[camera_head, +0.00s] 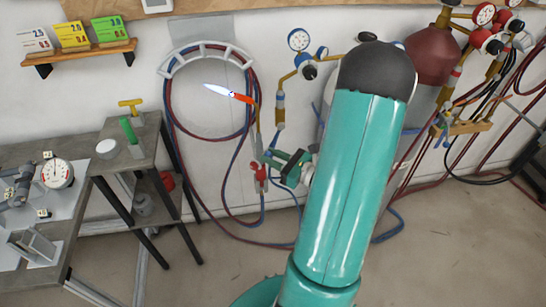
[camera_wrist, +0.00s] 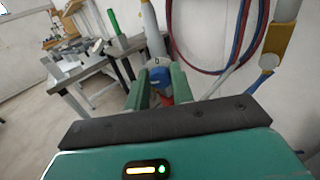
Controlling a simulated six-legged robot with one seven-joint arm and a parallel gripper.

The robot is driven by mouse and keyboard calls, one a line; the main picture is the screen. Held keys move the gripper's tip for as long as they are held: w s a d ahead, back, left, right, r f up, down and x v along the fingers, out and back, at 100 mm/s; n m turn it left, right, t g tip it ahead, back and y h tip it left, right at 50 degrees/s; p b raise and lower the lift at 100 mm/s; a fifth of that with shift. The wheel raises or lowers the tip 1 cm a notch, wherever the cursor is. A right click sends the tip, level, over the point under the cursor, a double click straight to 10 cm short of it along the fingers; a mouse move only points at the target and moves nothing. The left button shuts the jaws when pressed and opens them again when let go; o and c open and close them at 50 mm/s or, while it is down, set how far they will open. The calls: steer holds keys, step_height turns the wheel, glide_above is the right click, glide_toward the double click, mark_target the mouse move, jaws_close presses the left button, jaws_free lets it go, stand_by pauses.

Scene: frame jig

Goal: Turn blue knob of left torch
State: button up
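The left torch (camera_head: 257,125) hangs by the wall in the head view, with a white-blue flame shape and an orange part at its upper end. Its red knob (camera_head: 261,172) shows at the lower end, left of my gripper (camera_head: 279,163). In the wrist view, my gripper (camera_wrist: 160,90) has its two green fingers apart, one on each side of the torch's lower end. The blue knob (camera_wrist: 159,75) shows in the gap between the fingers, with red (camera_wrist: 167,98) below it. Whether the fingers touch the blue knob cannot be told.
A hose rack (camera_head: 208,52) with red and blue hoses is on the wall behind the torch. A gauge regulator (camera_head: 300,42) is to the right. A grey stand (camera_head: 140,140) and a workbench are on the left. My arm hides part of the wall. Floor is open in front.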

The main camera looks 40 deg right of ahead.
steer(key=shift+m, duration=2.6)
steer(key=o, duration=1)
steer(key=v, duration=1.4)
steer(key=shift+f, duration=0.15)
steer(key=shift+w, duration=0.1)
